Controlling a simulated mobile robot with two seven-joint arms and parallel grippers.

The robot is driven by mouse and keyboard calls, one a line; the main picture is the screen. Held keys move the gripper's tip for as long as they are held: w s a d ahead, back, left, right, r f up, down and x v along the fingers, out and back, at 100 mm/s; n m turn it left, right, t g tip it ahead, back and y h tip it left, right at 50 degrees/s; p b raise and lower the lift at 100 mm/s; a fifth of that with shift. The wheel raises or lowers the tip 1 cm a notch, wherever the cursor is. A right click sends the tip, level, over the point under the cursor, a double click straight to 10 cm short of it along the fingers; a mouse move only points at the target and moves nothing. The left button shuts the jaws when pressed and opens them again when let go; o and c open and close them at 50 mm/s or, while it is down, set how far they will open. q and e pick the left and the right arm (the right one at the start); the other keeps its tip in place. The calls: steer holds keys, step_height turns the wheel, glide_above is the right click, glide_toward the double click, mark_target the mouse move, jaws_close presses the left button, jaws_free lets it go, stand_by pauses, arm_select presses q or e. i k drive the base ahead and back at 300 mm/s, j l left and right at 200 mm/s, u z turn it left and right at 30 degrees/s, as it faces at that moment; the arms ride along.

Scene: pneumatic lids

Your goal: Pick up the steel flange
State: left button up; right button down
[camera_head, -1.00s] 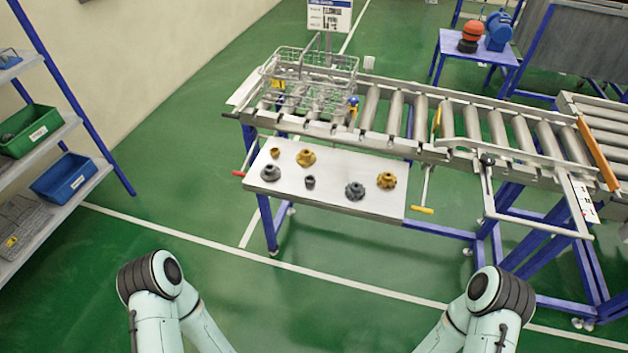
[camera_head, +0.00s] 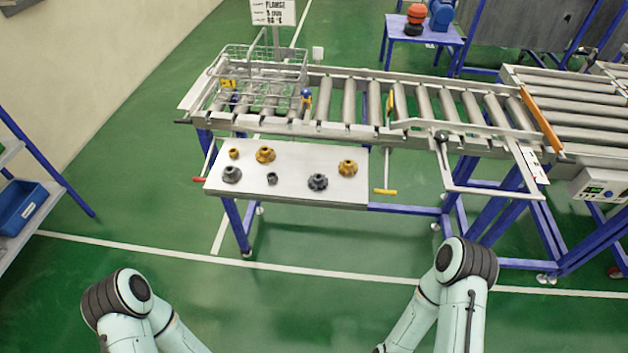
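Several small metal parts lie on a pale side table (camera_head: 300,192) in front of the roller conveyor. The grey part at the front left, with a wide base and raised hub, looks like the steel flange (camera_head: 231,174). A small dark grey part (camera_head: 272,179) lies to its right, and a dark grey toothed-looking part (camera_head: 318,182) further right. Brass-coloured parts are a small one (camera_head: 233,154), a flange-like one (camera_head: 265,155) and a toothed-looking one (camera_head: 347,168). Only the bent links of my two arms show at the bottom; both grippers are out of view, and nothing touches the parts.
A wire basket (camera_head: 258,80) stands on the left end of the roller conveyor (camera_head: 430,105). A red-tipped handle (camera_head: 199,180) and a yellow handle (camera_head: 385,191) stick out beside the table. A blue bin (camera_head: 22,212) sits on a left shelf. Green floor lies clear before the table.

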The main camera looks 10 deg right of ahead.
mark_target(230, 174)
steer(key=i+j+z, duration=0.1)
steer(key=j, duration=0.4)
steer(key=i+j+z, duration=0.1)
steer(key=j, duration=0.4)
steer(key=i+j+z, duration=0.1)
steer(key=j, duration=0.4)
steer(key=i+j+z, duration=0.1)
steer(key=j, duration=0.45)
steer(key=i+j+z, duration=0.1)
steer(key=j, duration=0.45)
steer(key=i+l, duration=0.05)
